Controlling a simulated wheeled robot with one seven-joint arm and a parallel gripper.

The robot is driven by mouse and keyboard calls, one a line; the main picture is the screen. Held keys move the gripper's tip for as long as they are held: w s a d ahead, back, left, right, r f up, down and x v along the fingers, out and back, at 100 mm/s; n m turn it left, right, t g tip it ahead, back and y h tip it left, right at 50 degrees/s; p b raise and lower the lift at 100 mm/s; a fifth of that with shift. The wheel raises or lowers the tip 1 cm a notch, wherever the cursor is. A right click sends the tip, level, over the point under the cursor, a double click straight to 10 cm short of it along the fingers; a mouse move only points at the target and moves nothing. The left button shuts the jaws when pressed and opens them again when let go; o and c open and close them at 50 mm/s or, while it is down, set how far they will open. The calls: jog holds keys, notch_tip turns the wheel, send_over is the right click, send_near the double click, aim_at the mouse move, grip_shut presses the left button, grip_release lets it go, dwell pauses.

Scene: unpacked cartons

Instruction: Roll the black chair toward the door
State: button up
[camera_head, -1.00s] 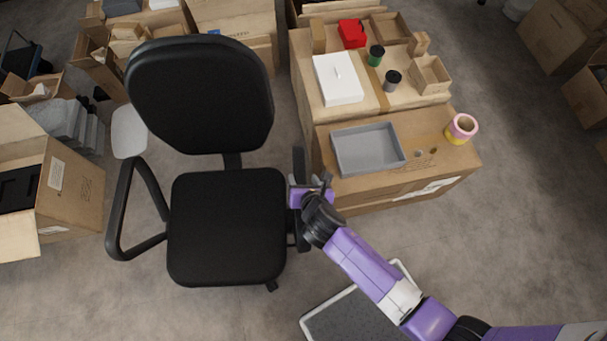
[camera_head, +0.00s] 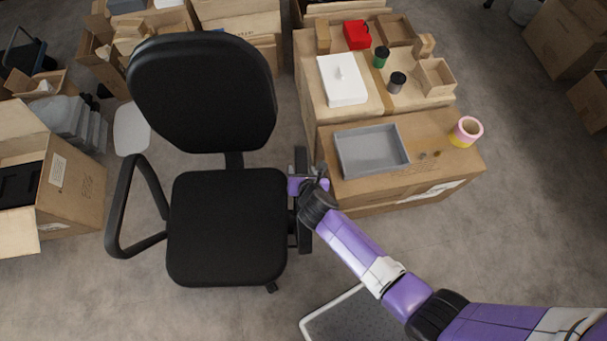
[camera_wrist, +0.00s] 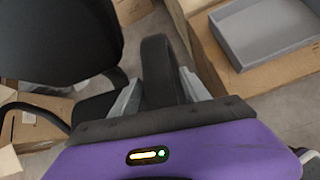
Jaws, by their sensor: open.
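The black chair (camera_head: 227,230) stands upright on the floor at centre-left in the head view, its seat facing me and its backrest (camera_head: 203,95) behind. My gripper (camera_head: 312,182) is at the chair's right armrest, beside the seat. In the wrist view the right armrest (camera_wrist: 158,65) runs between the two grey fingers of my gripper (camera_wrist: 160,92), which are open on either side of it. Whether either finger touches the armrest is unclear. The armrest is partly hidden by my gripper in the head view. No door is in view.
A carton (camera_head: 400,195) bearing a grey tray (camera_head: 372,158) and a tape roll (camera_head: 466,131) stands close to the right of the chair and my gripper. More cartons lie behind and an open one (camera_head: 75,190) at left. Floor in front is mostly clear.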

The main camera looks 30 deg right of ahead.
jog(key=shift+w+f, duration=0.2)
jog(key=shift+w, duration=0.05)
grip_shut()
dwell(1.4)
